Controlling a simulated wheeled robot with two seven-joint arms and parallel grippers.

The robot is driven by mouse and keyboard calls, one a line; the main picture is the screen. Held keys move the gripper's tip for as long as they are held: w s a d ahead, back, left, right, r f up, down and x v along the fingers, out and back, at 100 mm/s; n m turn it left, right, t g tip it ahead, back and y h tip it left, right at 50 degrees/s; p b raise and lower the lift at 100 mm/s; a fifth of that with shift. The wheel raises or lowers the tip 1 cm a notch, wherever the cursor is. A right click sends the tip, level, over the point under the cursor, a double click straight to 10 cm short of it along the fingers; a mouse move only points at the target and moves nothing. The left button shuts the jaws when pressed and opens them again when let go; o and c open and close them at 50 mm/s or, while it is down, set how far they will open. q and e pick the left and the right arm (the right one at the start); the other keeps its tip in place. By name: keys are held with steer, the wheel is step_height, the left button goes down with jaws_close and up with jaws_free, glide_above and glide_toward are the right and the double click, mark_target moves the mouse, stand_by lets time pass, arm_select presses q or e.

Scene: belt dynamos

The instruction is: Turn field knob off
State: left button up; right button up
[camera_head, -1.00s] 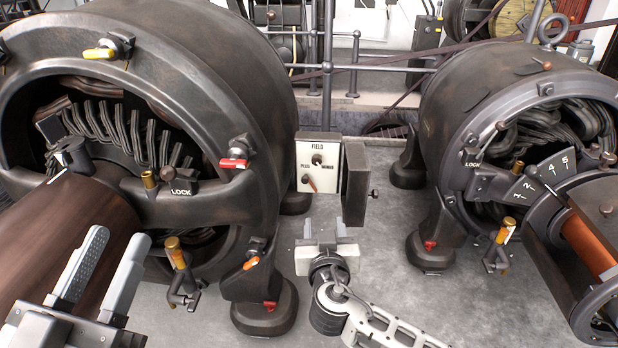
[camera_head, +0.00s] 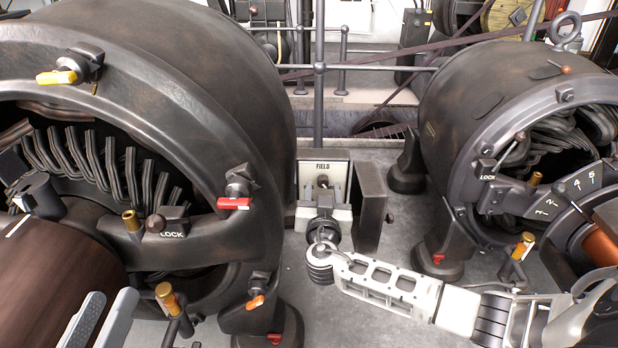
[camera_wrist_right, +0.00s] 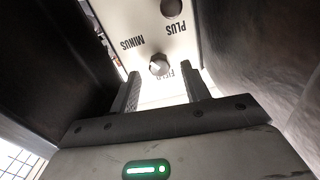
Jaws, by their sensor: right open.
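The field panel (camera_head: 338,178) is a pale plate marked FIELD, between the two dynamos in the head view. A second dark knob (camera_wrist_right: 171,8) is at the top edge, past the PLUS and MINUS labels. My right gripper (camera_head: 323,203) is in front of the panel and hides its lower part. Its fingers (camera_wrist_right: 162,82) are open, with the field knob beyond the gap between them. My left gripper (camera_head: 100,322) is partly cut off at the lower left.
A dark open cover (camera_head: 370,210) stands close at the panel's right. The large left dynamo (camera_head: 205,80) and its red-handled lever (camera_head: 235,203) are to the left. The right dynamo (camera_head: 455,110) is beyond a floor gap. Railings (camera_head: 319,100) stand behind.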

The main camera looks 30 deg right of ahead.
arm_select(q)
steer(key=shift+w+a+f, duration=0.1)
steer(key=shift+w+f, duration=0.15)
steer(key=shift+f, duration=0.05)
arm_select(e)
steer(key=shift+x, duration=0.85)
steer(key=shift+c, duration=0.4)
steer(key=c, duration=0.9)
